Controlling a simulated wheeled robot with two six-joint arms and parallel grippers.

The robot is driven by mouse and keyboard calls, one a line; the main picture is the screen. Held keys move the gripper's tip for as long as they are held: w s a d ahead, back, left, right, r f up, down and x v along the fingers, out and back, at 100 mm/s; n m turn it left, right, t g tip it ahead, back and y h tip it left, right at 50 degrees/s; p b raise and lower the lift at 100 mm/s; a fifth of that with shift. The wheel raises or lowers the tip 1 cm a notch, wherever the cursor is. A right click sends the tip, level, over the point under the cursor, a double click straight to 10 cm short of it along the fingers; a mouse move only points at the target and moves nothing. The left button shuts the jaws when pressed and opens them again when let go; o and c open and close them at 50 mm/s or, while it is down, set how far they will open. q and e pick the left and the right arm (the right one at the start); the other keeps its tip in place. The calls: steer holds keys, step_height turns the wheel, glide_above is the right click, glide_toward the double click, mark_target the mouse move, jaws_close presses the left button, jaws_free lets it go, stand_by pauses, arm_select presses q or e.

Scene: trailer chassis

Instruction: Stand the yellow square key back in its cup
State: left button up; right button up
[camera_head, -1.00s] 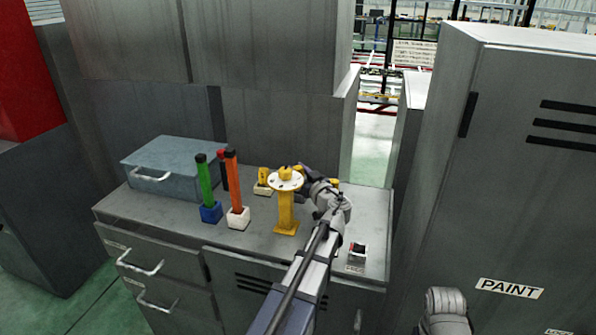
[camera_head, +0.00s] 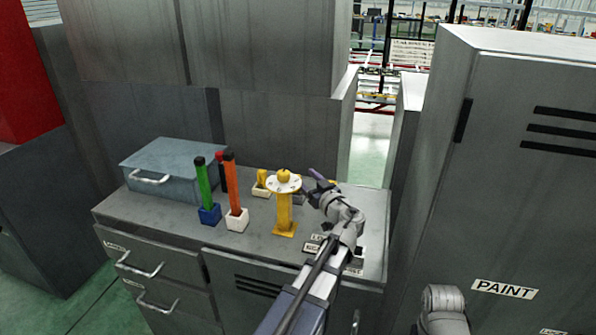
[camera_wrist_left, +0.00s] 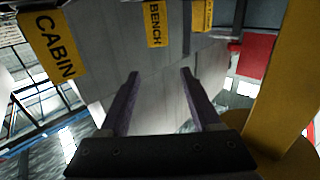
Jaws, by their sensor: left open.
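A yellow post (camera_head: 284,212) with a pale round plate and a yellow knob (camera_head: 284,176) on top stands on the bench top. Behind it, to the left, a small yellow piece (camera_head: 262,177) sits at a cream block or cup (camera_head: 261,191). Another bit of yellow (camera_head: 332,184) shows behind my left gripper. I cannot tell which is the square key. My left gripper (camera_head: 311,184) is open, just right of the post's plate. In the left wrist view its two fingers (camera_wrist_left: 160,98) are apart with nothing between them. My right gripper is out of view.
Left of the post, a green stick (camera_head: 204,186) stands in a blue cup and an orange stick (camera_head: 232,185) in a white cup. A grey-blue case (camera_head: 172,166) lies at the back left. Small labels (camera_head: 314,245) lie near my left forearm. A tall PAINT cabinet (camera_head: 510,200) stands right.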

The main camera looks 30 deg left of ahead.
arm_select(q)
steer(key=v, duration=0.6)
stand_by(0.5)
